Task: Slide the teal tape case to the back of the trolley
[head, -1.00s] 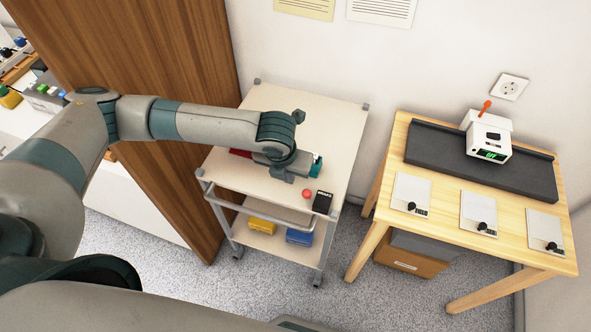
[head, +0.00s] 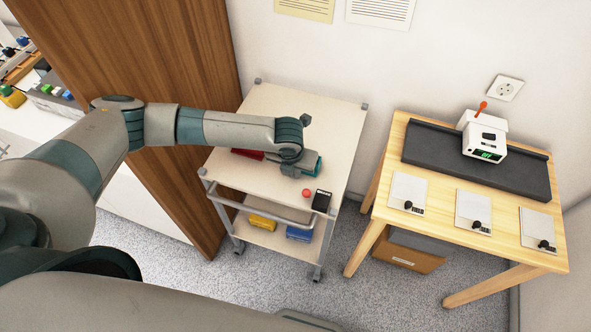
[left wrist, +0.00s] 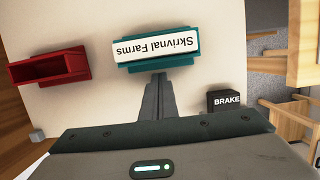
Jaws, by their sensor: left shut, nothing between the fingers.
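The teal tape case (left wrist: 160,46) lies on the cream top of the trolley (head: 330,125), its white label reading "Skrivnal Farms" upside down in the left wrist view. In the head view, part of the case (head: 317,165) shows beside my left wrist, which hides the rest. My left gripper (left wrist: 159,80) is shut and empty, low over the trolley top. Its tips are at the case's near long side in the left wrist view; I cannot tell whether they touch. My right gripper is not in view.
A red open box (left wrist: 48,67) lies left of the case in the left wrist view. A black "BRAKE" block (left wrist: 224,101) and a red knob (head: 306,193) are at the trolley's front right. The trolley top toward the wall is clear. A wooden table (head: 380,205) stands right.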

